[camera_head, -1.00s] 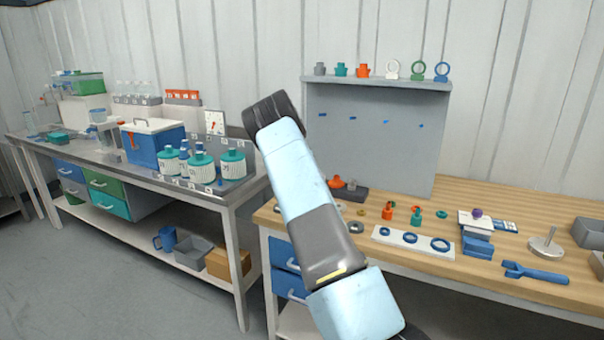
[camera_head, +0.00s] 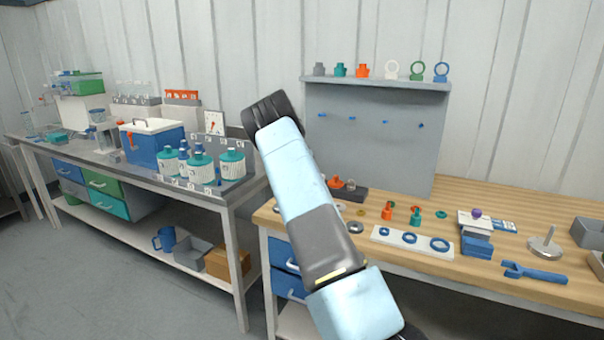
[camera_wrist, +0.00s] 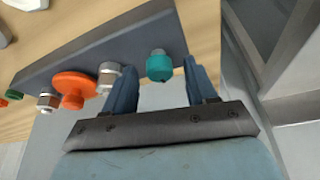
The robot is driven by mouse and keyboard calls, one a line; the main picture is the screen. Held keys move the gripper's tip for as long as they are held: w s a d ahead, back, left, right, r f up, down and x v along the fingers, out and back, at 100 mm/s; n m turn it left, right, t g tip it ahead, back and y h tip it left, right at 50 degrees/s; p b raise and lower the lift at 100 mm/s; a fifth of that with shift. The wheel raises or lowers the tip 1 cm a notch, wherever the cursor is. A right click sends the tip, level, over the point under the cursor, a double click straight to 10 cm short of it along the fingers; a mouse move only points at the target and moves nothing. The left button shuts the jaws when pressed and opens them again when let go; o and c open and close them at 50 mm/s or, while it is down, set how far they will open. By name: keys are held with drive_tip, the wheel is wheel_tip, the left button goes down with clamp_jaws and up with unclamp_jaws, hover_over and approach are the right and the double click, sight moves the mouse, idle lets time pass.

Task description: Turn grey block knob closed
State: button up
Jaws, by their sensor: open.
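The dark grey block (camera_wrist: 110,45) runs diagonally across the wrist view, on the light wood bench. Along it are an orange disc-like knob (camera_wrist: 73,90), metal fittings (camera_wrist: 108,76) and a teal knob (camera_wrist: 159,66) near its right end. My gripper (camera_wrist: 160,76) is open, with one blue finger on each side of the teal knob. Whether the fingers touch it cannot be told. In the head view the grey block (camera_head: 352,194) shows behind my arm, with orange parts (camera_head: 337,183) on top; its left part and my gripper are hidden.
On the bench are a white plate (camera_head: 411,242) with blue rings, small orange and teal fittings (camera_head: 415,215), and a blue wrench (camera_head: 535,273). A grey back panel (camera_head: 375,150) stands behind. A second bench (camera_head: 238,190) with bottles is at left.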

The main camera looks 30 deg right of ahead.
drive_tip(key=v, duration=1.3)
drive_tip(key=shift+r, duration=0.25)
drive_tip(key=shift+a, duration=0.15)
